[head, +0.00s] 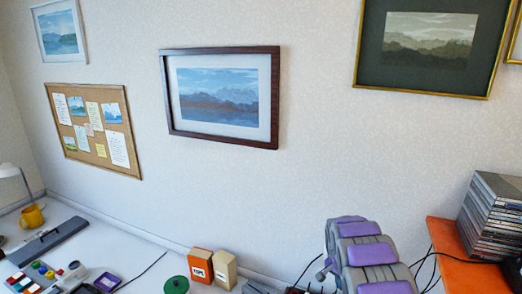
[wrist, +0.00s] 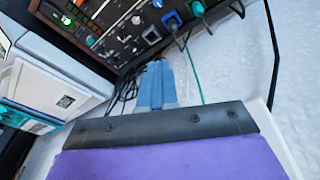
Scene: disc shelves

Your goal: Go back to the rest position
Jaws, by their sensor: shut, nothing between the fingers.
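My gripper (wrist: 158,68) shows in the wrist view as two narrow blue-grey fingers side by side, beyond a black bar and a purple housing of mine. The fingers are shut with nothing between them. They point toward a dark panel with knobs and plugged cables. In the head view my grey and purple arm rises at the bottom right, in front of the wall. The gripper cannot be made out there.
An orange shelf (head: 446,240) with a stack of disc cases (head: 492,215) stands right of my arm. In the wrist view, a panel with knobs (wrist: 125,35) and a white box (wrist: 50,85) are close.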

